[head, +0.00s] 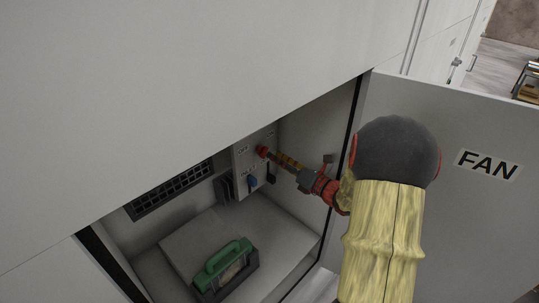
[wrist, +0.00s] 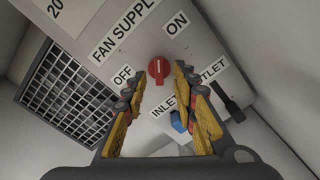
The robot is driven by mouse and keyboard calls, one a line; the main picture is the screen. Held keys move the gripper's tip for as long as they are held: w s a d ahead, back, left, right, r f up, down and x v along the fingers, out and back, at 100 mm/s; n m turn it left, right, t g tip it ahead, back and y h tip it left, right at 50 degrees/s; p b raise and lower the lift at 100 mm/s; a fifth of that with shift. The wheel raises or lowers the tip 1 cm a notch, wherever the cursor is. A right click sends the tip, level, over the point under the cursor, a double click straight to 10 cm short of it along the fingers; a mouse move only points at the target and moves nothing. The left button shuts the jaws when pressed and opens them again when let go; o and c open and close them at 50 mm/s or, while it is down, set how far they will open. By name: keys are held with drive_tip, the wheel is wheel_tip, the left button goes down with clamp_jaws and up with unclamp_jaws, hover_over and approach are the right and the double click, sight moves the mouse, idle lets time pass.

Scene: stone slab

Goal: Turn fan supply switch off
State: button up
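The fan supply switch is a round red knob (wrist: 159,70) with a short white mark, on a pale panel labelled FAN SUPPLY (wrist: 122,32). The OFF label (wrist: 123,77) is left of the knob and the ON label (wrist: 177,23) is above right. The mark stands nearly upright in the wrist view; I cannot tell which label it indicates. My gripper (wrist: 160,79) is open, with its yellow and grey fingers on either side of the knob in this view; contact is not clear. In the head view the knob (head: 262,152) is at the fingertips of my gripper (head: 271,156).
The panel is inside an open cabinet, whose door marked FAN (head: 487,164) stands at right. A blue part (wrist: 178,121) and a dark lever (wrist: 228,101) are near the INLET and OUTLET labels. A green-handled object (head: 226,263) lies on the cabinet floor. A grille (wrist: 68,80) is left.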

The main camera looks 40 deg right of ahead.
sight(262, 151)
drive_tip(key=shift+w+a, duration=0.15)
drive_tip(key=shift+w, duration=0.8)
drive_tip(key=shift+w+a, duration=0.1)
drive_tip(key=shift+w, duration=0.8)
drive_tip(key=shift+c, duration=0.4)
clamp_jaws()
